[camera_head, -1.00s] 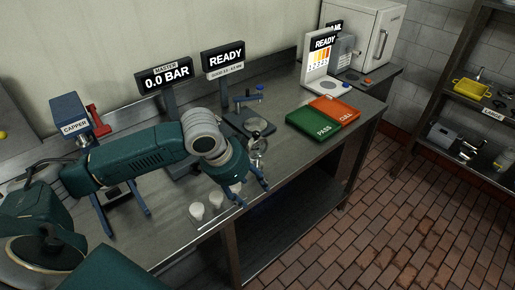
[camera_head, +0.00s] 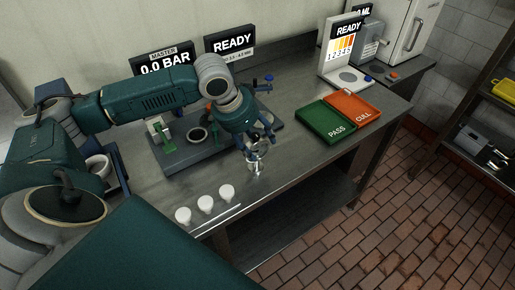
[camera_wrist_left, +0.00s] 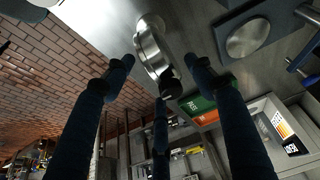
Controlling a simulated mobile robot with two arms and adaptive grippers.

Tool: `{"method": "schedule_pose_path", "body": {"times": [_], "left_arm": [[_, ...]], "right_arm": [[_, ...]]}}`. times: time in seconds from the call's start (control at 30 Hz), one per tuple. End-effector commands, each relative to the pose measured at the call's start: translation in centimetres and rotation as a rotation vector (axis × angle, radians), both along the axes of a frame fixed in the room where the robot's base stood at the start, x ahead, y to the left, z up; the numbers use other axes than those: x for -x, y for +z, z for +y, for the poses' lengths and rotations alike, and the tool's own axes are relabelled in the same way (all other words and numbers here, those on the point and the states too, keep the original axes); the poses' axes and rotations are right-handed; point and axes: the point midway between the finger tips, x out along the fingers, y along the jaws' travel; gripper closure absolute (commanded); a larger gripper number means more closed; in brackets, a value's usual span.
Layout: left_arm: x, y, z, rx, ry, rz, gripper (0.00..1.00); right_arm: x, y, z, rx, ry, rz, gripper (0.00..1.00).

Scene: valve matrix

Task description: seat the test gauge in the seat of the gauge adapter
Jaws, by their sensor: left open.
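The test gauge (camera_head: 256,164), a small silver round-faced piece, stands on the bench near its front edge. My left gripper (camera_head: 261,141) is open right at the gauge, its fingers pointing down around its upper part and partly covering it. In the left wrist view the gauge's silver round body (camera_wrist_left: 150,47) shows between the spread fingers (camera_wrist_left: 160,65), with clear gaps to the side fingers. A grey base with a dark-rimmed round seat (camera_head: 197,135) and green clamp lies left of the gripper; I cannot tell surely that it is the gauge adapter. My right gripper is not in view.
Several white cups, one here (camera_head: 205,203), stand in a row near the front edge. The green PASS tray (camera_head: 325,121) and orange CULL tray (camera_head: 354,106) lie right of the gripper. Display signs (camera_head: 229,41) stand behind. Bench between gauge and trays is clear.

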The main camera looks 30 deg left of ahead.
Motion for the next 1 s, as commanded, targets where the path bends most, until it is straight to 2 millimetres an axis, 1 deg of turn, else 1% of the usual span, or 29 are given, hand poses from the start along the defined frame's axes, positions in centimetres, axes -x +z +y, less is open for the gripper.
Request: {"method": "schedule_pose_path", "body": {"times": [0.03, 0.07, 0.17, 0.27, 0.33, 0.5, 0.6, 0.7, 0.9, 0.97, 1.0], "left_arm": [[-0.3, -0.6, -0.2, 0.003, 0.001, 0.002, 0.45], [-0.4, -1.0, -0.2, 0.002, 0.001, 0.002, 0.45], [-0.8, -1.9, -0.4, 0.002, 0.001, 0.0, 0.45], [-0.9, -2.5, -0.4, 0.0, 0.001, 0.001, 0.45], [-1.1, -3.1, -0.5, 0.002, 0.0, 0.002, 0.45], [-1.7, -5.7, -0.6, 0.002, 0.0, 0.002, 0.45], [-2.1, -6.8, -0.8, 0.001, 0.0, 0.0, 0.45], [-2.3, -7.3, -0.8, 0.0, -0.001, -0.002, 0.45], [-2.3, -7.3, -0.8, -0.001, -0.001, -0.003, 0.45], [-2.3, -7.3, -0.8, 0.0, -0.001, -0.002, 0.57], [-2.3, -7.3, -0.8, 0.0, -0.001, -0.002, 0.65]], "right_arm": [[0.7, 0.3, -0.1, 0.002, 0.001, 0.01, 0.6], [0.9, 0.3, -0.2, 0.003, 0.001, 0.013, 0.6], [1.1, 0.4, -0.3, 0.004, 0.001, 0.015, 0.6], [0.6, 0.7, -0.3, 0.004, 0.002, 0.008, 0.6], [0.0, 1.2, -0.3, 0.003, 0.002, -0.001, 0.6], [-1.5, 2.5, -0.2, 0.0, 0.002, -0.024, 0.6], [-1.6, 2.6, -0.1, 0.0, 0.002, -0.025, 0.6], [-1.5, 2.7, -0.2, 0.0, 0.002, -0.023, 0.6], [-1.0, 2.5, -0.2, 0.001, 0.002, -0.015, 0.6], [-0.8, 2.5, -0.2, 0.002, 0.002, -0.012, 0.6], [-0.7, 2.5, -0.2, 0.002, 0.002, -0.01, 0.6]]}}
